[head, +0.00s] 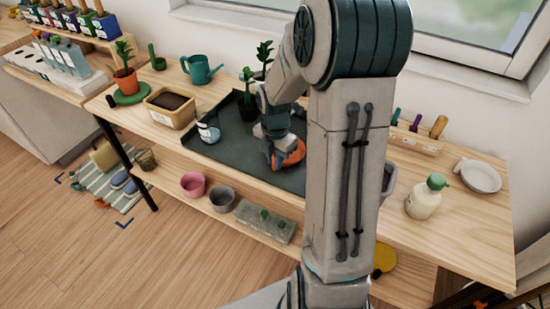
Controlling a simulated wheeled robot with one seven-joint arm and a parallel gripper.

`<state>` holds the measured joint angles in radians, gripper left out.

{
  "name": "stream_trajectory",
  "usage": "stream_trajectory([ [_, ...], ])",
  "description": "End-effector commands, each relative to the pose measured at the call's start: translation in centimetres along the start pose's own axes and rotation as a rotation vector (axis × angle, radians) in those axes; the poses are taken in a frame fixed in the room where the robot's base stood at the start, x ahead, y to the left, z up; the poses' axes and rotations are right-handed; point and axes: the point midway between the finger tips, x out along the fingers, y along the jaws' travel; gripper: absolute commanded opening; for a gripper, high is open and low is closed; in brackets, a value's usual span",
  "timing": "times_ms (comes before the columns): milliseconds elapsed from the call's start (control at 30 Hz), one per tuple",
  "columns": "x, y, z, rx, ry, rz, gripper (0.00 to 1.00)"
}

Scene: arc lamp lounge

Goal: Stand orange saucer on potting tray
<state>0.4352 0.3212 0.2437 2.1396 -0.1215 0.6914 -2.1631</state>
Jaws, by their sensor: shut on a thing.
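The orange saucer (296,154) is in my gripper (276,160), which is shut on it. The saucer is over the dark potting tray (225,158), near the tray's middle. I cannot tell whether it touches the tray. My arm hides the tray's right part and some of the saucer. Potted plants, one in a dark pot (247,111), stand toward the back of the tray.
A soil tub (170,107), a teal watering can (200,70) and an orange pot on a green saucer (129,98) stand left of the tray. A spray bottle (426,197) and a white dish (480,177) stand right. Pots (193,184) sit on the lower shelf.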

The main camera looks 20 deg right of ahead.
Motion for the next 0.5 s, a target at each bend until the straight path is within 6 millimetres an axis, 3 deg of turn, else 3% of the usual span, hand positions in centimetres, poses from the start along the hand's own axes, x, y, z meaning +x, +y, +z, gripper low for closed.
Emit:
stream_trajectory([
  [33, 0.27, -0.01, 0.0, 0.0, 0.0, 0.0, 0.0],
  [67, 0.17, -0.01, 0.0, 0.0, 0.0, 0.0, 0.23],
  [100, 0.15, -0.01, 0.0, 0.0, 0.0, 0.0, 0.34],
  [500, -0.63, -0.01, 0.02, 0.001, 0.0, 0.0, 0.37],
])
